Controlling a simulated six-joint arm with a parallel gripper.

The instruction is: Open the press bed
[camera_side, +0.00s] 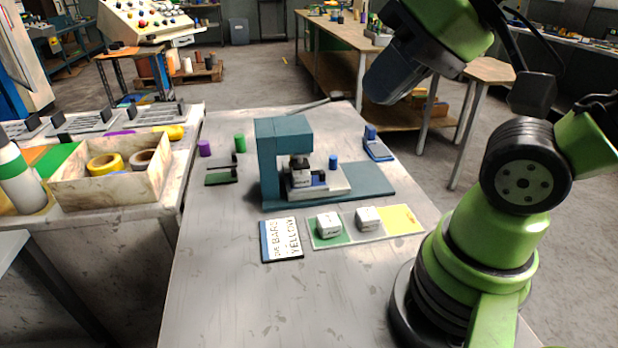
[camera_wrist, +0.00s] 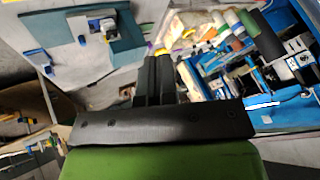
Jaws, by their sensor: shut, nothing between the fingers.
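The teal press (camera_side: 283,135) stands on its teal base plate (camera_side: 372,182) in the middle of the table. The pale press bed (camera_side: 335,189) lies low on the base, beneath the press head, and carries a blue knob (camera_side: 333,161). A dark stamp part (camera_side: 299,163) sits beneath the head; how far the bed is drawn out I cannot tell. In the wrist view the teal base plate (camera_wrist: 62,22) shows at upper left. My gripper (camera_wrist: 160,62) has its two dark fingers together and empty, apart from the press. Its fingertips cannot be made out in the side view.
A white die (camera_side: 329,225) rests on a tray's green part and another die (camera_side: 368,219) beside it; the yellow part (camera_side: 402,219) is bare. A lettered card (camera_side: 281,239) lies left. A blue stand (camera_side: 377,147) stands right, a dark green-based fixture (camera_side: 222,177) left. The front table is clear.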

